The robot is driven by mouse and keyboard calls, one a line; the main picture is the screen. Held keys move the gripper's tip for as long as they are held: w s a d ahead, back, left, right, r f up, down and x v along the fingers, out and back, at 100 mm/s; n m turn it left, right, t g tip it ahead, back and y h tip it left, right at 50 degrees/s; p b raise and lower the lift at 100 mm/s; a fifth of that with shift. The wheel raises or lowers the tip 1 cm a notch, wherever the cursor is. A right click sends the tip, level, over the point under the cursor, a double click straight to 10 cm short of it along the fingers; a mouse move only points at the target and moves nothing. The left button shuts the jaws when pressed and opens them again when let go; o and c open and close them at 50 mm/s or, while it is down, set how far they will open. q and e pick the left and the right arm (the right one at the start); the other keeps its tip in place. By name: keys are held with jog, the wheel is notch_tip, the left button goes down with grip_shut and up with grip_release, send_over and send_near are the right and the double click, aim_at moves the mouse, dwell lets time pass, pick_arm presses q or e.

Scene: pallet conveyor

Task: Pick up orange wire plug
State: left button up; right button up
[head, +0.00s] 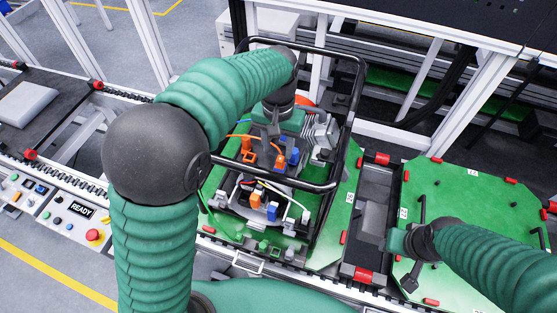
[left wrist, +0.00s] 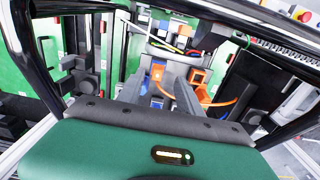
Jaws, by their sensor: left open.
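An orange plug (head: 248,152) with an orange wire sits on the framed assembly in the head view. My left gripper (head: 271,143) points down inside the black tube frame, close to the plug. In the left wrist view its two grey fingers (left wrist: 160,76) are apart.
A second orange plug (head: 256,200) and a blue plug (head: 272,211) stand nearer on the assembly. The black tube frame (head: 338,150) surrounds the work area. A green pallet (head: 460,195) lies right. A button panel (head: 80,222) is at left.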

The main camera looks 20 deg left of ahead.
aim_at(281, 160)
pick_arm(q)
jog(key=shift+w+d+f+p, duration=0.2)
jog(key=shift+w+f, duration=0.1)
jog(key=shift+f, duration=0.2)
jog(key=shift+w+d+f+p, duration=0.15)
jog(key=shift+w+f+p, duration=0.1)
jog(key=shift+f, duration=0.25)
notch_tip(281, 160, down, 4)
jog(key=shift+s+a+r+p, duration=0.1)
jog(key=shift+s+p, duration=0.05)
jog(key=shift+p, duration=0.55)
jog(key=shift+a+f, duration=0.15)
jog(key=shift+f, duration=0.05)
jog(key=shift+a, duration=0.2)
jog(key=shift+c, duration=0.2)
jog(key=shift+f, duration=0.1)
jog(key=c, duration=0.5)
jog(key=shift+d, duration=0.4)
grip_shut()
pick_arm(e)
jog(key=shift+w+d+r, duration=0.15)
jog(key=shift+d+r, duration=0.05)
jog(key=shift+r, duration=0.3)
jog(key=shift+w+d+r, duration=0.15)
jog(key=shift+d+r, duration=0.05)
jog(key=shift+r, duration=0.25)
